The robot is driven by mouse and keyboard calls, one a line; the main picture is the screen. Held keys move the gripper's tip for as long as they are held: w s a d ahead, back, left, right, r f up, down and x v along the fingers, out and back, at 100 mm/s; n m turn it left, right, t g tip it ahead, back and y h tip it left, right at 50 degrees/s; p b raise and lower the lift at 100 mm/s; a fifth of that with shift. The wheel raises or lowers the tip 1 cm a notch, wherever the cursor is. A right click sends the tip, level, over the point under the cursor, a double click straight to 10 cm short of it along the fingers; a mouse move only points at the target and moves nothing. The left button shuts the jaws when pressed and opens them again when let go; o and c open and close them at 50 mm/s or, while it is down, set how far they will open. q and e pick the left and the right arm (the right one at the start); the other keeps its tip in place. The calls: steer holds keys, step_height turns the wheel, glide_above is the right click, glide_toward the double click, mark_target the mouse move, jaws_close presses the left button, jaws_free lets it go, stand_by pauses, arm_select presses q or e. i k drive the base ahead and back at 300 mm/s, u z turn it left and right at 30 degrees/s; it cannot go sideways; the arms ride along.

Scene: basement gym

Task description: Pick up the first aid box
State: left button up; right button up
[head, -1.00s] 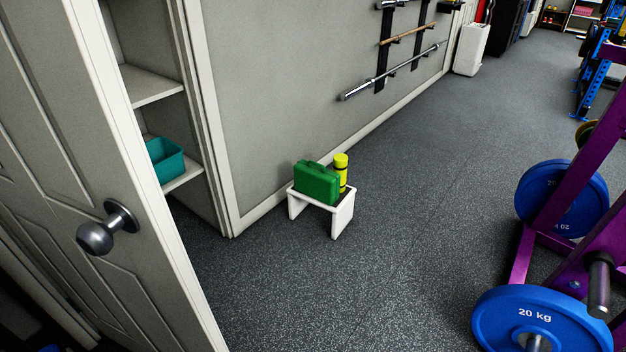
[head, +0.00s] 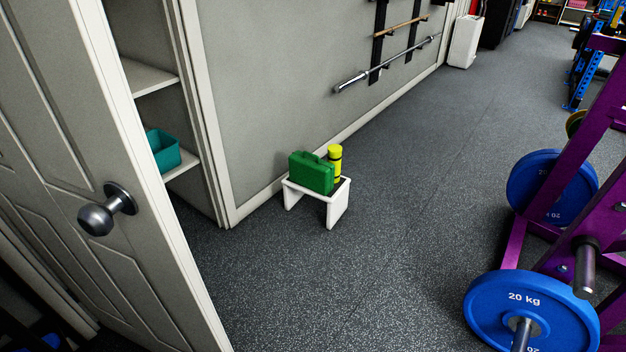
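A green case with a handle on top, which looks like the first aid box (head: 311,174), stands upright on a small white stool (head: 338,205) by the grey wall. A yellow bottle or canister with a dark band (head: 335,161) stands right behind it on the same stool. Neither of my grippers shows in the head view.
An open panelled door (head: 95,180) with a round knob fills the left, beside shelves holding a teal bin (head: 163,150). A purple rack (head: 560,190) with blue plates (head: 531,312) stands at the right. The dark floor between (head: 390,240) is clear.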

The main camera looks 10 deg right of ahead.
mark_target(306, 170)
steer(key=z, duration=0.9)
steer(key=i, duration=2.6)
steer(key=u, duration=1.15)
steer(key=i, duration=0.65)
steer(key=u, duration=0.4)
